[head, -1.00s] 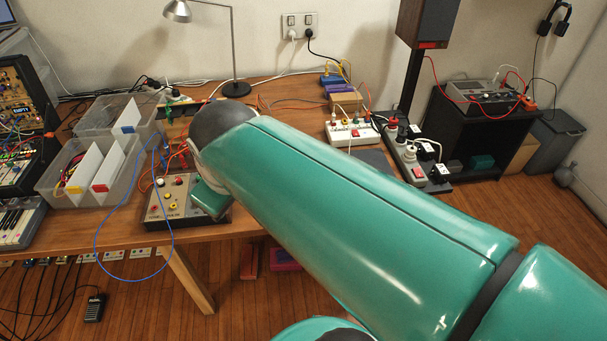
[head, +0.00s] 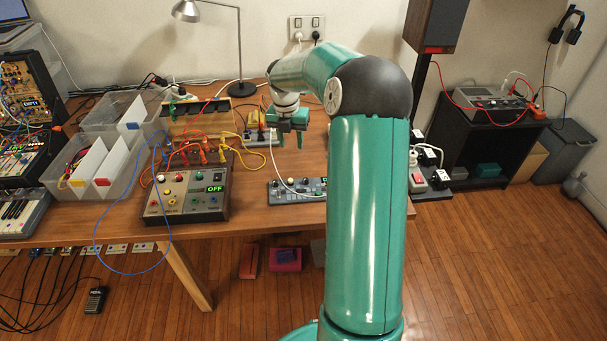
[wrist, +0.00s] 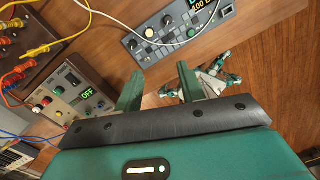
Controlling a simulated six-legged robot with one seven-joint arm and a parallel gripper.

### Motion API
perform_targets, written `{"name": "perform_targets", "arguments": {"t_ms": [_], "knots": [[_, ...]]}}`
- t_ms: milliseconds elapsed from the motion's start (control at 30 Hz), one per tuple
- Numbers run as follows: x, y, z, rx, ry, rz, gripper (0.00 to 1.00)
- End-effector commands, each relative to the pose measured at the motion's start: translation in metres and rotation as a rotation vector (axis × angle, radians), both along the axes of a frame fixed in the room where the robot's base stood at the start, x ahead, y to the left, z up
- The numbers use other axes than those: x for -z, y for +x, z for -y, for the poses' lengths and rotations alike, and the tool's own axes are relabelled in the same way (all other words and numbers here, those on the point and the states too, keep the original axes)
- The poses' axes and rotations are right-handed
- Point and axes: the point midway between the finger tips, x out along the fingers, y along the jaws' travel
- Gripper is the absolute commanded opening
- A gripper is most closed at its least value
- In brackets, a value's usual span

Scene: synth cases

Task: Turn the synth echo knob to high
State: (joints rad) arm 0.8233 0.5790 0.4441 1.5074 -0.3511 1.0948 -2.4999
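A small dark grey panel (head: 290,190), likely the synth, lies on the wooden table with a white cable on it. The wrist view shows its top (wrist: 178,30) with dark knobs, a cream knob, a green knob and a display cut off at the top edge. Its labels are too small to read, so I cannot tell which knob is echo. My gripper (head: 289,140) is open and empty, fingers apart, above the table behind the panel in the head view.
A box with an OFF display (head: 186,196) stands left of the panel, with coloured cables behind it. Clear bins (head: 90,170) and more synth gear (head: 22,145) stand further left. A lamp (head: 240,88) stands at the back. A blue cable (head: 172,235) loops over the table's front edge.

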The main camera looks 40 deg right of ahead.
Motion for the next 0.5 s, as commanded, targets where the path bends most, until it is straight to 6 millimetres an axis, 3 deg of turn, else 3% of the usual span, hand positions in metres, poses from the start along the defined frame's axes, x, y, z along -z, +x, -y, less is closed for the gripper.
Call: {"name": "perform_targets", "arguments": {"t_ms": [33,100,200,500], "knots": [[0.015,0.000,0.017,-0.053,0.023,-0.011,0.39],[0.028,-0.001,0.033,-0.127,0.040,-0.020,0.39],[0.039,-0.003,0.048,-0.191,0.055,-0.025,0.39],[0.070,-0.005,0.053,-0.219,0.062,-0.029,0.39]]}}
